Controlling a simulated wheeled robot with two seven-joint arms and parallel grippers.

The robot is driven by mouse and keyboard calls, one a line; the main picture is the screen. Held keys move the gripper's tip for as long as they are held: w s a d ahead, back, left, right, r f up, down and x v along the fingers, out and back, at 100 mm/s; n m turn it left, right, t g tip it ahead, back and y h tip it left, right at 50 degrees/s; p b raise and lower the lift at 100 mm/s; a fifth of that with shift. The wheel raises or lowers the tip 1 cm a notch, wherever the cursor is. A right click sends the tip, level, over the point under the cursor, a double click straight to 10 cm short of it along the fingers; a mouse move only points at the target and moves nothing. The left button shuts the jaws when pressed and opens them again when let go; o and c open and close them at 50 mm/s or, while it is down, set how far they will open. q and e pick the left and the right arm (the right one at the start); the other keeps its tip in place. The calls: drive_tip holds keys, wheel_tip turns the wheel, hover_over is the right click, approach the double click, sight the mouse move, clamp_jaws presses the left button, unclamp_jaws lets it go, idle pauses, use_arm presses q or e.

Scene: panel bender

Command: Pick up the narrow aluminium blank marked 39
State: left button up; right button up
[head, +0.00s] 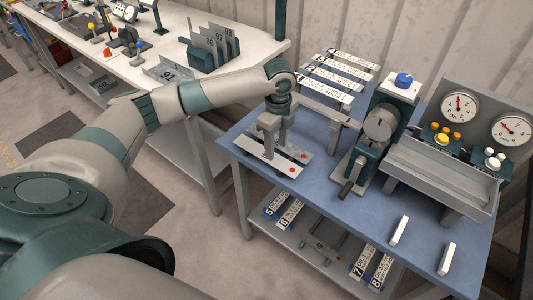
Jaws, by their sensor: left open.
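A flat pale metal piece with a dark band and red dots (291,169) lies at the left end of the blue table. No number can be read on it, so I cannot tell if it is the blank marked 39. My left gripper (275,148) is open and points down over this piece, its fingers hiding part of it. I cannot tell whether the fingertips touch it. A small plate on the white bench's lower shelf (103,84) bears a mark too small to read surely. My right gripper is not in view.
Numbered strips (338,78) lie at the back of the blue table (330,190). A bending machine (376,132) and a gauge panel (483,112) stand to the right. Two white bars (398,230) lie in front. A rack of numbered plates (213,48) stands on the white bench.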

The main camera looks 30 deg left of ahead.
sight(275, 160)
use_arm(q)
wheel_tip(275, 160, down, 3)
drive_tip(key=shift+s+a+f+p, duration=0.1)
drive_tip(key=shift+s+a+p, duration=0.05)
drive_tip(key=shift+p, duration=0.55)
drive_tip(key=shift+f, duration=0.4)
drive_tip(key=c, duration=0.7)
